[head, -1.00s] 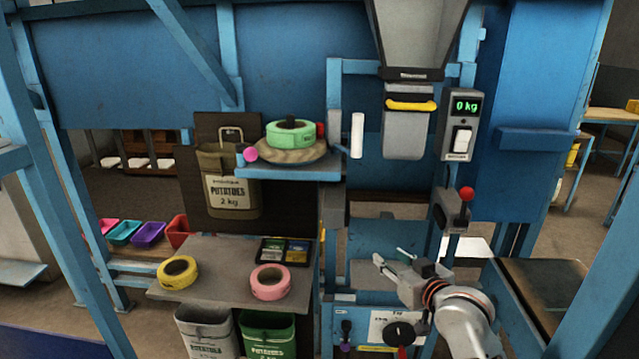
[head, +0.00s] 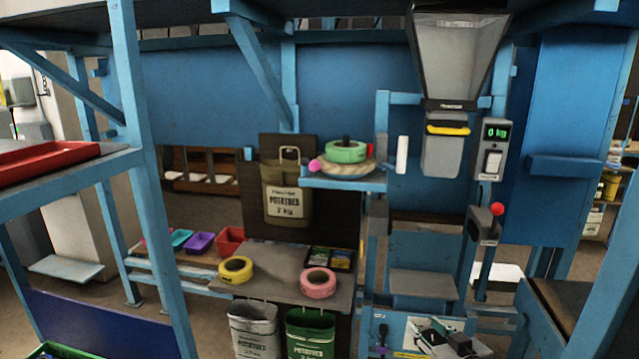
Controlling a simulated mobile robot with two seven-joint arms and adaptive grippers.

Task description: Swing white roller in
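The white roller (head: 402,155) is a short upright white cylinder. It stands beside the blue post, right of the small blue shelf (head: 345,184) and left of the filling spout with the yellow handle (head: 447,130). My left gripper is not in view.
A green tape roll (head: 346,151) lies on a round disc on the shelf. Yellow (head: 236,270) and pink (head: 318,283) tape rolls lie on the grey table below. A red-knobbed lever (head: 496,209) stands right of the roller. Blue frame posts rise at left.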

